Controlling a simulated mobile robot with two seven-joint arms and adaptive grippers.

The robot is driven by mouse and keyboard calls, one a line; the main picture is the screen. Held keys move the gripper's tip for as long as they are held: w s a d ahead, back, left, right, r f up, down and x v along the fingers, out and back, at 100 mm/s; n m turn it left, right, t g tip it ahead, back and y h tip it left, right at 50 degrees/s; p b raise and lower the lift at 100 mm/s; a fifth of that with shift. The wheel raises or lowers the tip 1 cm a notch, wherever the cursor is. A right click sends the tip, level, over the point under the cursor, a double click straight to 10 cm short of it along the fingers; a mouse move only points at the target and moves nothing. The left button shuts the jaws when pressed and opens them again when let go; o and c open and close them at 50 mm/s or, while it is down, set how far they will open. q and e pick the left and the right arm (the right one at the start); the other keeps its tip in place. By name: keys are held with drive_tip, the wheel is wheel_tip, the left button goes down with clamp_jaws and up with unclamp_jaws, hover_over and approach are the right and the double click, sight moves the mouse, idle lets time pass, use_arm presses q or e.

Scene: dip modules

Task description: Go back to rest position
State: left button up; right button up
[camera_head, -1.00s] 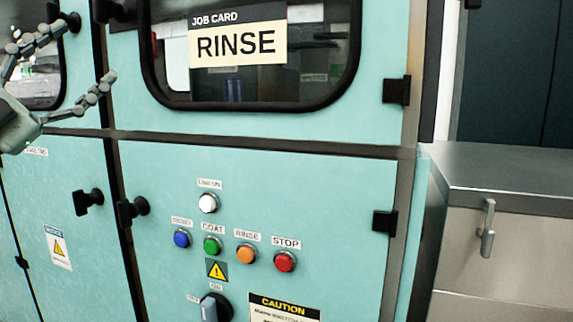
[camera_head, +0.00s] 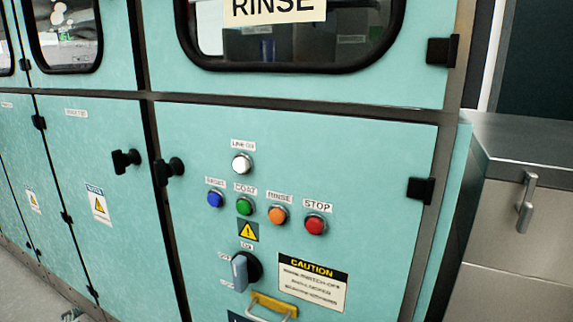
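Neither of my grippers shows clearly in the head view. A small grey-green shape at the bottom left edge (camera_head: 74,314) is too little to tell what it is. A teal machine panel (camera_head: 110,235) fills most of the view. It carries a white lamp (camera_head: 242,164) and blue (camera_head: 215,199), green (camera_head: 244,206), orange (camera_head: 278,215) and red (camera_head: 315,224) buttons. A grey rotary switch (camera_head: 241,271) sits below them. The RINSE job card (camera_head: 275,8) shows at the top, partly cut off.
Black door knobs (camera_head: 125,161) stick out of the panel. A yellow-and-metal handle (camera_head: 272,306) is at the bottom. A grey metal counter (camera_head: 530,140) with a drawer handle (camera_head: 526,200) stands at the right. Some floor (camera_head: 30,285) shows at the lower left.

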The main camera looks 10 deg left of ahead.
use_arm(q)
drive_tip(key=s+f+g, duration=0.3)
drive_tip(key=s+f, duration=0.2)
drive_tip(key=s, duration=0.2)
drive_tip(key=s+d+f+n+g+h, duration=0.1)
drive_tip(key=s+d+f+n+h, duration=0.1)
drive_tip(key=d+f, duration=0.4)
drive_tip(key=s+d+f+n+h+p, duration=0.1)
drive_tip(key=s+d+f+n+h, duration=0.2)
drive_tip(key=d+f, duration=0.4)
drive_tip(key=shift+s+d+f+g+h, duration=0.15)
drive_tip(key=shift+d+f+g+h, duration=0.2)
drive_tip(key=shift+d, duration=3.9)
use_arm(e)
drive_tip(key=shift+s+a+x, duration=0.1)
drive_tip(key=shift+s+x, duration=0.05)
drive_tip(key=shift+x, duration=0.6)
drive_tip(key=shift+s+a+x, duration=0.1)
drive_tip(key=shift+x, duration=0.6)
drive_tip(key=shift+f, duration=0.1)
